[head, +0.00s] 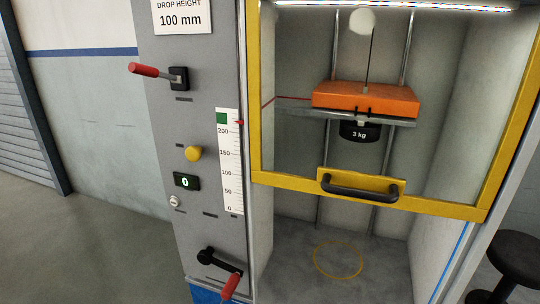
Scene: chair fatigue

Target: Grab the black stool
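The black stool (516,257) is at the lower right edge of the head view, beside the test machine. Its round dark seat is cut off by the right edge of the picture. A second dark rounded part (484,297) shows low in front of it; I cannot tell whether it belongs to the same stool. Neither of my grippers is in view.
The grey machine cabinet (215,40) has red-handled levers and a yellow button (194,153). Its yellow-framed door (290,181) with a black handle (360,189) covers the upper chamber, where a 3 kg weight (360,132) hangs under an orange block (366,98). Floor at left is clear.

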